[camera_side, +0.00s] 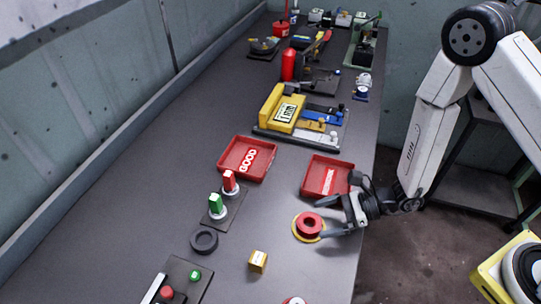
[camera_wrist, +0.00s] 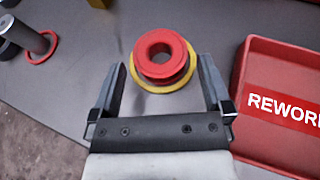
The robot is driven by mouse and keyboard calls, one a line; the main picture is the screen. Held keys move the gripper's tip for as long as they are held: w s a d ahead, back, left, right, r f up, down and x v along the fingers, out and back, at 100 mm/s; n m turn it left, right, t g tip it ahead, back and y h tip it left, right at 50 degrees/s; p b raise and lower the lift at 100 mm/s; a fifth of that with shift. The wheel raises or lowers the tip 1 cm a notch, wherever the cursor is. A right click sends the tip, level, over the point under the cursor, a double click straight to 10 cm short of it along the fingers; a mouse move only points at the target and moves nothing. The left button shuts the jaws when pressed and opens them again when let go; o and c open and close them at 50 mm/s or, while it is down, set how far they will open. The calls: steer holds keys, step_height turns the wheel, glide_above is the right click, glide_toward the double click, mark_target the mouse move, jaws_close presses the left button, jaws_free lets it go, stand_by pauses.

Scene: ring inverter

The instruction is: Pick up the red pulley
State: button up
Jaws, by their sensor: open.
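The red pulley (camera_side: 309,223) is a round red ring with a central hole, lying on a yellow disc (camera_side: 299,236) near the right edge of the table. The wrist view shows the red pulley (camera_wrist: 161,54) and the yellow rim (camera_wrist: 150,88) under it, just ahead of my gripper. My gripper (camera_side: 328,217) is at the pulley's right in the side view. In the wrist view my gripper (camera_wrist: 161,80) is open, with one finger on each side of the pulley's near part and gaps between. Nothing is held.
A red REWORK tray (camera_wrist: 248,75) stands close to the right finger; it is also in the side view (camera_side: 343,187). A red GOOD tray (camera_side: 226,160), a black ring (camera_side: 204,241) and a yellow cube (camera_side: 258,261) are nearby. Table left of the black ring is clear.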

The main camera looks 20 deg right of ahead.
mark_target(304, 223)
steer(key=shift+x, duration=1.9)
jaws_close()
